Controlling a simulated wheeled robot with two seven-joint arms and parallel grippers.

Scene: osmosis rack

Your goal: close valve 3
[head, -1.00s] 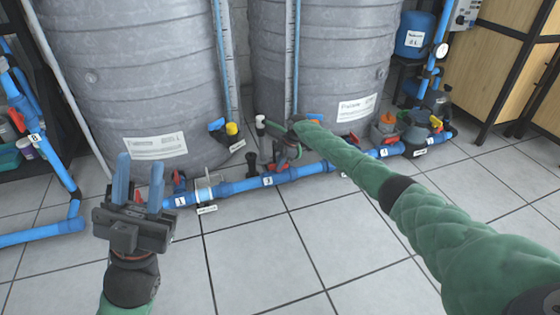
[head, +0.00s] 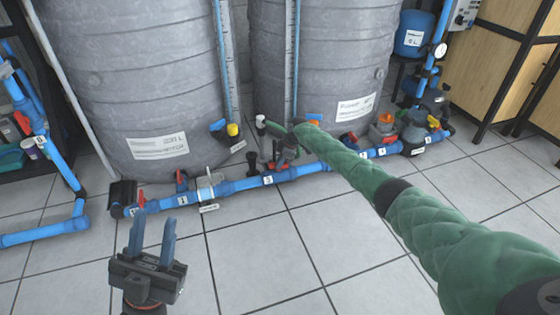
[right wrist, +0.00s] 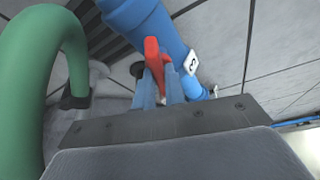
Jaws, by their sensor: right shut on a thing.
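The red handle (right wrist: 155,58) of valve 3 shows in the right wrist view, beside the blue pipe (right wrist: 150,25) with its white "3" tag (right wrist: 192,62). My right gripper (right wrist: 159,88) has its blue fingers on either side of this handle and is shut on it. In the head view my right gripper (head: 284,158) is down at the pipe near the "3" tag (head: 268,180); its fingertips and the handle are hard to make out there. My left gripper (head: 154,230) is open and empty, in front of the pipe's left end.
Two large grey tanks (head: 130,80) stand behind the floor pipe. More red-handled valves (head: 181,180) sit along it. A yellow-and-blue valve (head: 232,130) is at the left tank's base. Wooden cabinets (head: 500,75) stand at right. The tiled floor (head: 260,240) in front is clear.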

